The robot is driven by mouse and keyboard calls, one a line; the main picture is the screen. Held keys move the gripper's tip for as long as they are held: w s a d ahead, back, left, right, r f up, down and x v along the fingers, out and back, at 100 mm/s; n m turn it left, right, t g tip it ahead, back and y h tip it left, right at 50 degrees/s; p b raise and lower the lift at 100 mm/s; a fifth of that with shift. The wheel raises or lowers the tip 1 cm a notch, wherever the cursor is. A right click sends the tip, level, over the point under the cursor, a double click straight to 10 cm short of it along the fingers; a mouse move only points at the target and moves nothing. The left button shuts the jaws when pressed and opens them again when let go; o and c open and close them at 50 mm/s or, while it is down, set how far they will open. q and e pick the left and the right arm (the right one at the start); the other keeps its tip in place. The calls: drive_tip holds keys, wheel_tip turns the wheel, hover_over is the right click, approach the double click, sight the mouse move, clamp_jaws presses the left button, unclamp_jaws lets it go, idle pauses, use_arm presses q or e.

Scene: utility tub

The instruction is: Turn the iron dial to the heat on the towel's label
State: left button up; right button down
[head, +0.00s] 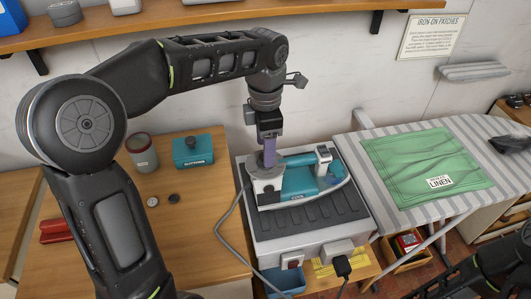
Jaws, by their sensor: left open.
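The teal-and-white iron (297,182) lies on a grey station, its handle running toward the right. My left gripper (268,162) points down at the left end of the iron, open, with its fingertips close over a grey round part there. The fingers cover much of this spot, so I cannot make out the dial's marks or setting, or whether the fingers touch it. The green towel (420,160) lies flat on the striped ironing board; its white label (439,182) reads LINEN. Part of my right arm shows at the lower right, but I cannot make out its gripper.
The grey station (310,218) stands on the wooden table, with a cord looping along its left. A teal buttons box (193,151) and a jar (142,152) stand left of it. The striped ironing board (360,150) is at right. A shelf runs above.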

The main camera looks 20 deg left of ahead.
use_arm(q)
drive_tip(key=shift+f, duration=1.5)
drive_tip(key=shift+c, duration=0.5)
clamp_jaws()
